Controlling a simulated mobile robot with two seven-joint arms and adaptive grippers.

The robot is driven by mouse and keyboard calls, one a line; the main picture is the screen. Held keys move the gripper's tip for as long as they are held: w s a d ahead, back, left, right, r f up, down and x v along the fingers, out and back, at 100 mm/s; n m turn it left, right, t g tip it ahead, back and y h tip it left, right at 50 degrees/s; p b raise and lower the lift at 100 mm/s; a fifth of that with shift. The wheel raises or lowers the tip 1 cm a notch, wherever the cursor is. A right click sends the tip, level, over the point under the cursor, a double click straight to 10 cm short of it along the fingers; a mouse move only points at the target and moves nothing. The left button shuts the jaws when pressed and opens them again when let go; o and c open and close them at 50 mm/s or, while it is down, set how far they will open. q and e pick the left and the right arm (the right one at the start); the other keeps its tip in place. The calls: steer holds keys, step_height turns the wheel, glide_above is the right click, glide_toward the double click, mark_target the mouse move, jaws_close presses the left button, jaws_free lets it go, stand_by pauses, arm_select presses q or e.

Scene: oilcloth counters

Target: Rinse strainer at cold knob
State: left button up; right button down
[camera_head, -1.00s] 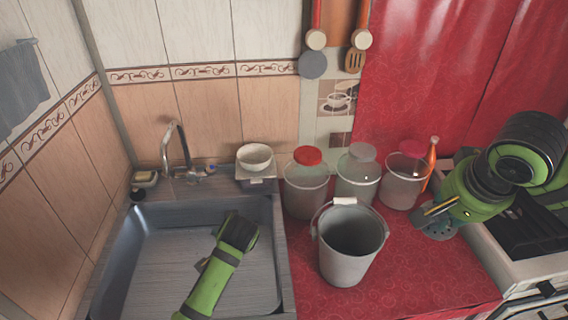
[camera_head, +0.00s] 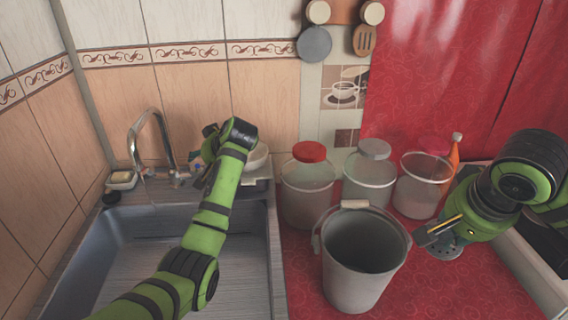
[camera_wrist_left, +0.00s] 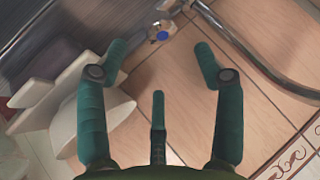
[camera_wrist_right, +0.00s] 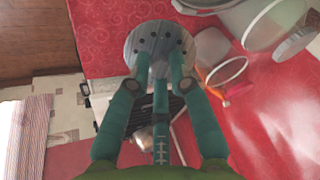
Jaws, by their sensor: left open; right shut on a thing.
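The strainer, a grey perforated disc (camera_wrist_right: 160,42), is held in my right gripper (camera_wrist_right: 159,64). In the head view the strainer (camera_head: 447,248) is over the red counter at the right, far from the sink. My left gripper (camera_head: 205,160) is at the back of the sink beside the tap (camera_head: 150,140). In the left wrist view, the open left fingers (camera_wrist_left: 160,47) are on either side of a knob with a blue cap (camera_wrist_left: 163,35), which lies just beyond the fingertips. Contact cannot be told. The left hand partly hides the knobs in the head view.
The sink basin (camera_head: 120,255) is empty under my left arm. A white bowl (camera_wrist_left: 108,128) stands beside my left gripper. A grey bucket (camera_head: 350,285) and several lidded jars, one red-lidded (camera_head: 308,185), stand between my arms. A stove (camera_head: 530,265) is at the right.

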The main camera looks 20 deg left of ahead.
mark_target(198, 167)
arm_select(q)
steer(key=x, duration=1)
steer(key=shift+f+p, duration=0.1)
steer(key=shift+p, duration=0.2)
arm_select(e)
steer(key=shift+r, duration=0.45)
